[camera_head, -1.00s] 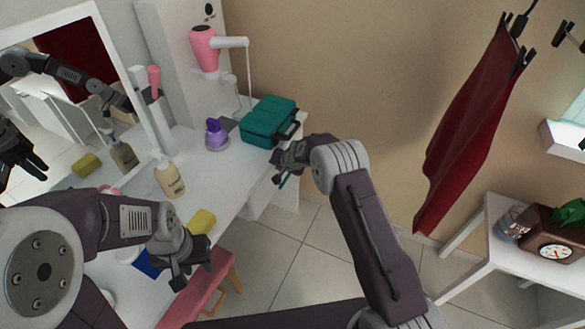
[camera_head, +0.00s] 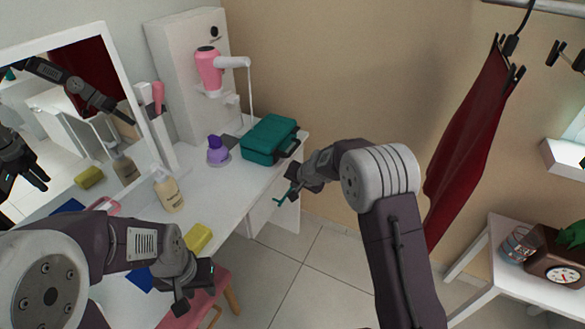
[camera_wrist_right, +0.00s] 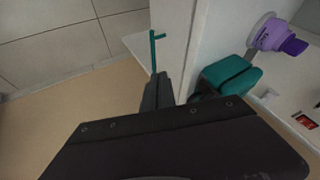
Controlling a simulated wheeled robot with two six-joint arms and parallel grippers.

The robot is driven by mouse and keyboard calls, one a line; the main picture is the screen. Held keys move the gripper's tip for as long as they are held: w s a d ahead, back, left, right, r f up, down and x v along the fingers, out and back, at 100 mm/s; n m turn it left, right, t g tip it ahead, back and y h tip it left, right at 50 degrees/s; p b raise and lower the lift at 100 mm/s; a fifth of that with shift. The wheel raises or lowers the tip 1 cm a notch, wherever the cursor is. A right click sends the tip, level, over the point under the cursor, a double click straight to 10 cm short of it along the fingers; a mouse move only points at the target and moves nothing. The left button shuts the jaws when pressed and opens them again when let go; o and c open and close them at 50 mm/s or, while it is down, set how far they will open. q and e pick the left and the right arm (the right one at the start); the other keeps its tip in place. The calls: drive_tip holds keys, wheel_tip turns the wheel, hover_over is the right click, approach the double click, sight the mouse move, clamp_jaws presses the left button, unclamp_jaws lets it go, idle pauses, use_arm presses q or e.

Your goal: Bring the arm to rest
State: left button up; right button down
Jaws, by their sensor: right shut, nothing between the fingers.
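My right arm reaches in from the lower right of the head view. Its gripper (camera_head: 292,190) is shut and empty, in front of the white dressing table's end and below the teal case (camera_head: 268,139). In the right wrist view its dark fingers (camera_wrist_right: 158,92) are together. A thin teal bar (camera_wrist_right: 153,48) shows just past the fingertips; I cannot tell whether they touch. The bar also shows in the head view (camera_head: 279,201). My left gripper (camera_head: 194,289) looks open and empty, near the table's front edge beside the yellow block (camera_head: 198,237).
The white table (camera_head: 232,182) holds a lotion bottle (camera_head: 168,190), a purple bottle (camera_head: 217,150) and a pink hair dryer (camera_head: 208,69) on a stand. A pink stool (camera_head: 216,285) stands below. A red garment (camera_head: 467,150) hangs at right above a side table (camera_head: 478,262). The floor between is clear.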

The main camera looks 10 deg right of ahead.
drive_tip(key=w+d+v, duration=0.1)
drive_tip(key=d+v, duration=0.1)
drive_tip(key=v, duration=0.8)
drive_tip(key=s+d+f+n+g+h, duration=0.1)
drive_tip(key=s+d+f+n+g, duration=0.1)
drive_tip(key=s, duration=0.7)
drive_tip(key=s+d+f+n+g+p, duration=0.1)
drive_tip(key=s+d+f+n+g, duration=0.1)
drive_tip(key=s, duration=0.8)
drive_tip(key=s+d+f+n+g+h, duration=0.1)
drive_tip(key=s+f+g, duration=0.15)
drive_tip(key=s, duration=0.65)
wheel_tip(320, 180, up, 11)
drive_tip(key=p, duration=1.1)
drive_tip(key=shift+w+t, duration=0.35)
